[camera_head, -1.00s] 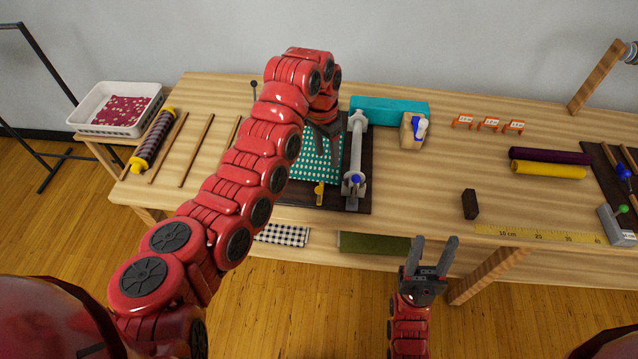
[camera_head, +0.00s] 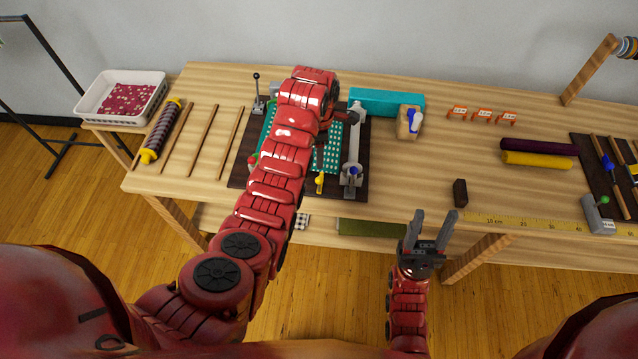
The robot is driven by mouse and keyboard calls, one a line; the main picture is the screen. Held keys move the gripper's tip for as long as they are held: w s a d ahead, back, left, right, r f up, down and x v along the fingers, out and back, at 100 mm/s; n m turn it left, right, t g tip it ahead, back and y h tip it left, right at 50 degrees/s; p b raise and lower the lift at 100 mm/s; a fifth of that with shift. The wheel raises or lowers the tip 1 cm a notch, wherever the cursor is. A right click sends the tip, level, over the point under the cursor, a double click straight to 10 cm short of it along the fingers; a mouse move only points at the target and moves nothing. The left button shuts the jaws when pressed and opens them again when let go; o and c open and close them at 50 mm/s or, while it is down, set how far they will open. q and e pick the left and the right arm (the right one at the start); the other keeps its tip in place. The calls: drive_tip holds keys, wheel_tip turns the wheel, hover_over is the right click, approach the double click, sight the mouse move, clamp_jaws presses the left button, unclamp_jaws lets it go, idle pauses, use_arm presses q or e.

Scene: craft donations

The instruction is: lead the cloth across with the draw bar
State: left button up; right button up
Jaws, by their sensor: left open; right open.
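The green cloth with white dots (camera_head: 328,157) lies on a dark board (camera_head: 240,172) on the table, partly hidden under my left arm. A grey bar (camera_head: 353,145) with a blue knob, possibly the draw bar, runs front to back along the board's right side. My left gripper (camera_head: 340,118) is over the far part of the cloth, just left of the bar's far end. It is open, mostly hidden behind its own arm, and I cannot tell whether it touches anything. My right gripper (camera_head: 428,228) is open and empty in front of the table's front edge.
A teal box (camera_head: 385,101) and a wooden block with a blue-and-white piece (camera_head: 409,122) stand behind and right of the bar. A dark block (camera_head: 460,193) and yellow ruler (camera_head: 540,223) lie farther right. A black lever (camera_head: 257,95) stands at the board's back left.

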sight(319, 179)
use_arm(q)
wheel_tip(319, 179, down, 9)
drive_tip(key=b, duration=0.7)
drive_tip(key=shift+r, duration=0.1)
drive_tip(key=shift+p, duration=1.05)
wheel_tip(319, 179, down, 5)
drive_tip(key=shift+f+p, duration=0.15)
drive_tip(key=shift+p, duration=0.55)
drive_tip(key=shift+w+f, duration=0.1)
drive_tip(key=shift+f, duration=1.1)
clamp_jaws()
